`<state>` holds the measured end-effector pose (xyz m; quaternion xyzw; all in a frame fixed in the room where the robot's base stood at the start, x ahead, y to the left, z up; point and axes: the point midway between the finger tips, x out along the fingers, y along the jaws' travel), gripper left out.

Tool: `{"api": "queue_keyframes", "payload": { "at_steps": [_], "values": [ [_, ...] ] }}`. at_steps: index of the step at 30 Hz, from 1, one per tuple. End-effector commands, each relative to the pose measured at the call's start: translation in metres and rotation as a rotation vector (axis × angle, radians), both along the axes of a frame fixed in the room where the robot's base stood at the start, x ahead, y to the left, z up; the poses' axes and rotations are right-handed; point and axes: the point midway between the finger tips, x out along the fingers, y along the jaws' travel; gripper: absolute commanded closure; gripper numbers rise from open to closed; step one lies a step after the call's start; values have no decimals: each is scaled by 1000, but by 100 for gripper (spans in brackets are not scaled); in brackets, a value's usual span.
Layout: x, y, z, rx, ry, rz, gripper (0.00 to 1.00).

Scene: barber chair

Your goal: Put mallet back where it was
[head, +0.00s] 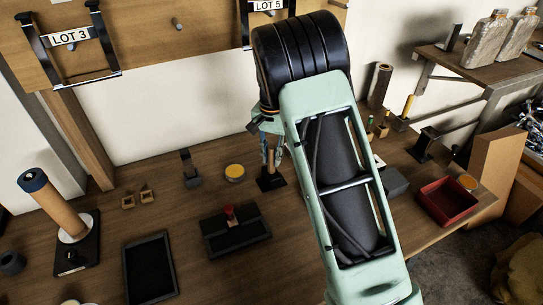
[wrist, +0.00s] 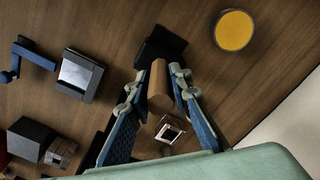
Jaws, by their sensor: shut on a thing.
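My gripper (head: 271,152) is low over the back middle of the wooden workbench, partly hidden behind my arm in the head view. In the wrist view my gripper (wrist: 157,75) has its two blue-padded fingers on either side of a tan wooden cylinder (wrist: 158,88), which looks like part of the mallet, and is shut on it. The rest of the mallet is not clear. A black base (head: 270,180) stands directly below the fingers; it also shows beyond the fingertips in the wrist view (wrist: 160,47). Whether the mallet touches it I cannot tell.
A round yellow-topped tin (head: 235,172) stands just left of the gripper. A dark tray (head: 236,232) with a red-handled item lies in front. A red bin (head: 449,201) is at the right bench end. A tall wooden roll on a stand (head: 58,205) is at left.

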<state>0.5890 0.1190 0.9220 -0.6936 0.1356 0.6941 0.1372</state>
Motion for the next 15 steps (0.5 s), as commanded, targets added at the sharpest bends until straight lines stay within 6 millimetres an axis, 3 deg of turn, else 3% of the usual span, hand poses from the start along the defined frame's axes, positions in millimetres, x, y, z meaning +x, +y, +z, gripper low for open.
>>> {"api": "queue_keyframes", "payload": {
  "at_steps": [1, 2, 6, 15],
  "values": [
    [0, 0, -2, 0, -1, 0, 100],
    [0, 0, -2, 0, 1, 0, 78],
    [0, 0, -2, -1, 1, 0, 64],
    [0, 0, 1, 0, 0, 0, 64]
  ]
}}
